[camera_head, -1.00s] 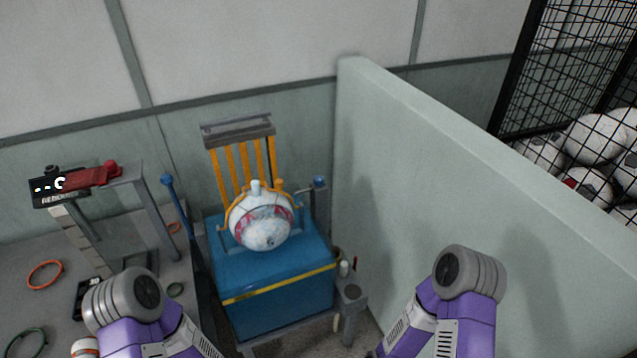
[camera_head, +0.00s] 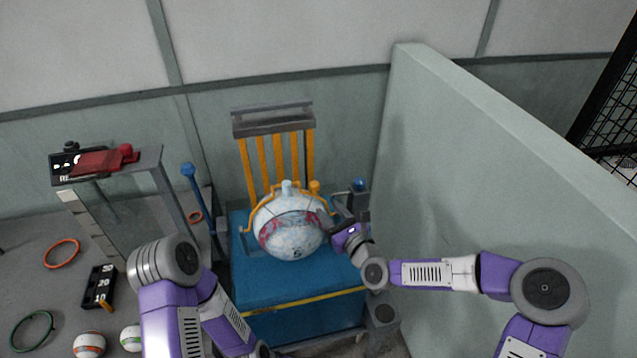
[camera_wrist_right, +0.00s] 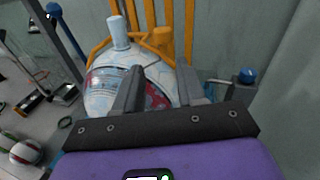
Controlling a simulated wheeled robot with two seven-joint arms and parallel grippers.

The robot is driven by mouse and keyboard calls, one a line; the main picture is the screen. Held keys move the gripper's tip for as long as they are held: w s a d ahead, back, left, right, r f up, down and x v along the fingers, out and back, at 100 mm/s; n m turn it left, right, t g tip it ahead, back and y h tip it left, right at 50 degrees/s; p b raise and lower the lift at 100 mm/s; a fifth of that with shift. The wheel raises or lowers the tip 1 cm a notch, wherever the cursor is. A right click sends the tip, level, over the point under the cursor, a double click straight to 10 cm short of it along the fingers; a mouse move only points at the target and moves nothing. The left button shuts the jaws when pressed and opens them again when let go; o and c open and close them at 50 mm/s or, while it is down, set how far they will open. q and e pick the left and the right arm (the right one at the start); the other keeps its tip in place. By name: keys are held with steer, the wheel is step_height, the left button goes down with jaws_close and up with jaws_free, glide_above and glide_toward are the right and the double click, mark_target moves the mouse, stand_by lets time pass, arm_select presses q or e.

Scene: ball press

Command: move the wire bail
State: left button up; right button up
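The yellow-orange wire bail (camera_head: 249,212) curves around the upper part of a white ball (camera_head: 290,232) with red markings, on a blue press block. An orange knob (camera_head: 314,187) stands at its upper right. In the right wrist view the bail (camera_wrist_right: 97,48) and the orange knob (camera_wrist_right: 162,40) show beyond the fingers. My right gripper (camera_head: 342,213) is just right of the ball. In the wrist view its two fingers (camera_wrist_right: 160,70) are apart with nothing clearly held between them; whether they touch the bail is unclear. My left arm shows at lower left, its gripper out of view.
The blue block (camera_head: 285,280) has a yellow front edge. A pale partition wall (camera_head: 440,150) stands close on the right. A blue-knobbed lever (camera_head: 190,172) rises at the left, beside a grey stand with a red part (camera_head: 100,162). Rings and small balls lie at lower left.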

mark_target(317, 187)
steer(key=shift+m+t, duration=0.3)
steer(key=shift+m, duration=0.2)
steer(key=shift+d+r+x, duration=0.1)
steer(key=shift+r+x, duration=0.25)
steer(key=shift+x, duration=1.05)
steer(key=shift+d+r+x, duration=0.1)
steer(key=shift+r+x, duration=0.2)
steer(key=shift+x, duration=1.05)
steer(key=shift+r+x, duration=0.35)
steer(key=shift+x, duration=1.05)
steer(key=shift+w, duration=0.15)
jaws_close()
